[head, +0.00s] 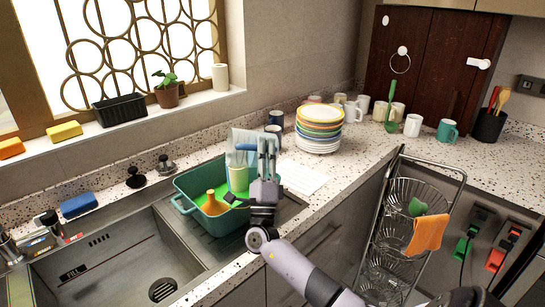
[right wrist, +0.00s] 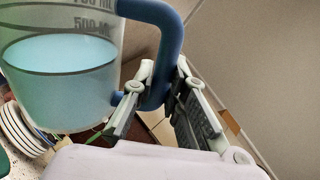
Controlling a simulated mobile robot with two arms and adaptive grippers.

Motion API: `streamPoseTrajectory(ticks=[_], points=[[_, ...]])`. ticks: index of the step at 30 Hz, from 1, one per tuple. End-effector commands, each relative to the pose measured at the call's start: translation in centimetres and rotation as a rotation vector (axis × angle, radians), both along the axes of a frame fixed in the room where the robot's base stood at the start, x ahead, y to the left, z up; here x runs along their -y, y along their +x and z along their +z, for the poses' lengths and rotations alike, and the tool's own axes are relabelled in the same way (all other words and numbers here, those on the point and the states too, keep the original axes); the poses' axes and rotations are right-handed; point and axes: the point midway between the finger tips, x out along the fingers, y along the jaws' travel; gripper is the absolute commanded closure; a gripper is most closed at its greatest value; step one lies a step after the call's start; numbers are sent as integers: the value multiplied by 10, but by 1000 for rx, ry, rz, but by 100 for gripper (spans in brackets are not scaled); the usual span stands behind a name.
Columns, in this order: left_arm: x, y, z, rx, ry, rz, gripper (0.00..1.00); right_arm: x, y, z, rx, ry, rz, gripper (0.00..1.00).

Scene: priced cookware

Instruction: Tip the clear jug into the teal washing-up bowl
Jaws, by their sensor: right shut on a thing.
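The clear jug (head: 240,146) has a blue handle and volume marks. In the head view it is above the teal washing-up bowl (head: 184,204), partly behind my right gripper (head: 266,150). In the right wrist view the jug (right wrist: 60,30) holds pale blue liquid to just below the 500 mark and looks about upright. My right gripper (right wrist: 160,85) is shut on its blue handle. The bowl sits by the sink, with bright green inside and an orange-yellow funnel-like object (head: 213,203) standing in it. The jug and gripper hide the bowl's right part. My left gripper is not in view.
A stack of plates (head: 319,128), dark mugs (head: 276,118) and a white sheet (head: 302,177) are on the counter beyond the bowl. The empty sink (head: 120,265) is at left. A wire basket rack (head: 410,225) stands at right.

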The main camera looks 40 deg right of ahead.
Motion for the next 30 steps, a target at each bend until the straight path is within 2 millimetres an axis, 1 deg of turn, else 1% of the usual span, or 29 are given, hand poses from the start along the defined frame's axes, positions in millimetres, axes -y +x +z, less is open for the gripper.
streamPoseTrajectory(ticks=[1, 5, 6, 10, 15, 30], points=[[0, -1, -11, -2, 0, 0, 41, -6, 3, -7, -38, -93, -1, 100], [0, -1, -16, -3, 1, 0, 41, -24, 11, -10, -126, -278, -2, 100], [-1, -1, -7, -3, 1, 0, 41, -28, 13, 1, -141, -310, -1, 100], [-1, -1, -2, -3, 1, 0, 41, -37, 17, 5, -181, -391, -2, 100], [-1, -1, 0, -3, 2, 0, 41, -42, 20, 5, -201, -427, -2, 100], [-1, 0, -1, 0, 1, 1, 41, -42, 20, 5, -201, -425, -1, 100]])
